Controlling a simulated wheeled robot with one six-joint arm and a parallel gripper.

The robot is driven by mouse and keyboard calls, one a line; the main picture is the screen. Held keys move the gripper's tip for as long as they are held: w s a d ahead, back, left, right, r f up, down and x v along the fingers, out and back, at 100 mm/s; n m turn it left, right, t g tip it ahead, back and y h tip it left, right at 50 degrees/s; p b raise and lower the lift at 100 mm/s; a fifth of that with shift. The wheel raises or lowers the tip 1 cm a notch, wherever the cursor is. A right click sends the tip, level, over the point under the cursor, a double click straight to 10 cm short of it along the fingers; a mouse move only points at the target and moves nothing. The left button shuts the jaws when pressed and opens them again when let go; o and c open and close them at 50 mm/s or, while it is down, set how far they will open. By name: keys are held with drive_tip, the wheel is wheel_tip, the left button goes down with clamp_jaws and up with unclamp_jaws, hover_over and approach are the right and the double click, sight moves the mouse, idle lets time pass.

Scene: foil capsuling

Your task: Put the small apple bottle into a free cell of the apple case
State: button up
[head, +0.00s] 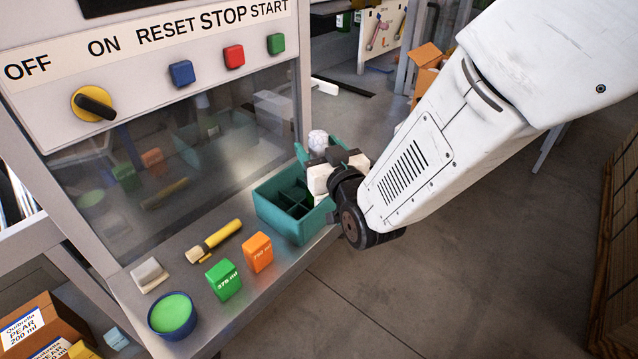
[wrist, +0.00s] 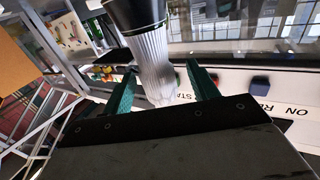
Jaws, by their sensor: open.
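A teal case (head: 280,222) with dividers and several empty-looking cells stands at the right end of the metal bench. No label on it is readable. My gripper (head: 318,149) is at the case's back right, its teal fingers apart. In the wrist view the open fingers (wrist: 162,88) flank a bottle's pale, pleated top (wrist: 157,65); its dark part (wrist: 135,14) shows at the upper edge. In the head view the pale top (head: 318,137) sticks up between the fingers. The lower bottle is mostly hidden by my gripper, so I cannot tell what it rests on.
On the bench are an orange block (head: 258,252), a green block (head: 223,280), a yellow-handled brush (head: 215,241), a pale block (head: 150,275) and a blue bowl (head: 172,315). A button panel (head: 180,50) rises behind. Pear boxes (head: 40,325) are at lower left. Open floor lies right.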

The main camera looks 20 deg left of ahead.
drive_tip(key=shift+x, duration=1.55)
drive_tip(key=shift+f, duration=0.1)
clamp_jaws()
